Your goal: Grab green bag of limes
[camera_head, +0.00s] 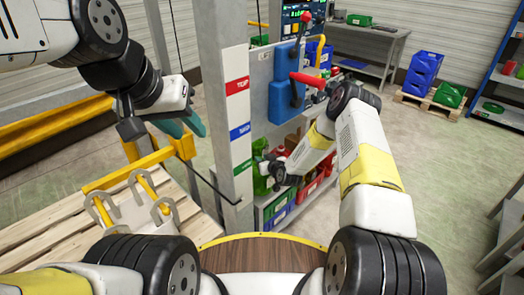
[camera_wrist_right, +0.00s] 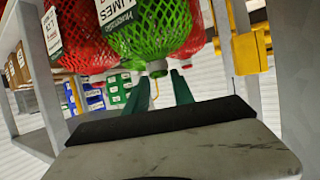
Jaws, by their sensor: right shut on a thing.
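The green bag of limes (camera_wrist_right: 150,30) is a green net bag with a white "LIMES" label, hanging large in the right wrist view. In the head view it is a small green shape (camera_head: 260,179) beside the grey post, partly hidden. My right gripper (camera_wrist_right: 158,76) is shut on the bag's narrow lower end, with its teal fingers on either side. In the head view my right gripper (camera_head: 272,176) is at the bag. My left gripper (camera_head: 192,122) is in the air left of the post, away from the bag; its finger gap is unclear.
Red net bags (camera_wrist_right: 82,40) hang beside the green one. A grey post (camera_head: 232,120) with coloured labels stands between my arms. Shelf bins (camera_head: 310,188) sit below the right gripper. Open floor lies at right.

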